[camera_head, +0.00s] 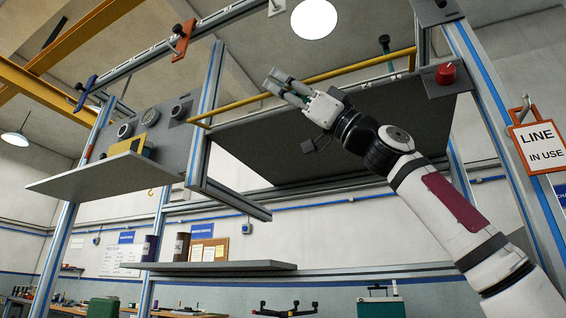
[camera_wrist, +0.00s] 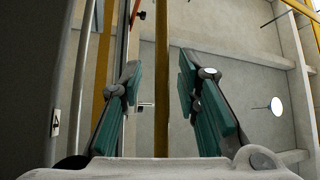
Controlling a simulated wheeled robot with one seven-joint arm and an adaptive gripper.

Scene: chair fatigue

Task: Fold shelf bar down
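The shelf bar is a thin yellow rod (camera_head: 235,105) that runs across the front of a dark shelf board (camera_head: 400,112), rising to the right between the frame posts. My gripper (camera_head: 273,82) is at the bar's middle part, reaching up from the lower right. In the wrist view the bar (camera_wrist: 161,110) runs lengthwise between the two teal-padded fingers of my gripper (camera_wrist: 158,78). The fingers are apart, with gaps on both sides of the bar. How far the bar is from the fingers in depth is hard to tell.
A grey shelf (camera_head: 100,181) with a gauge panel (camera_head: 165,135) is at the left. A red knob (camera_head: 446,73) sits on the right post, near an orange "LINE IN USE" sign (camera_head: 537,140). A lower shelf (camera_head: 215,266) holds canisters. Posts stand on both sides of the bar.

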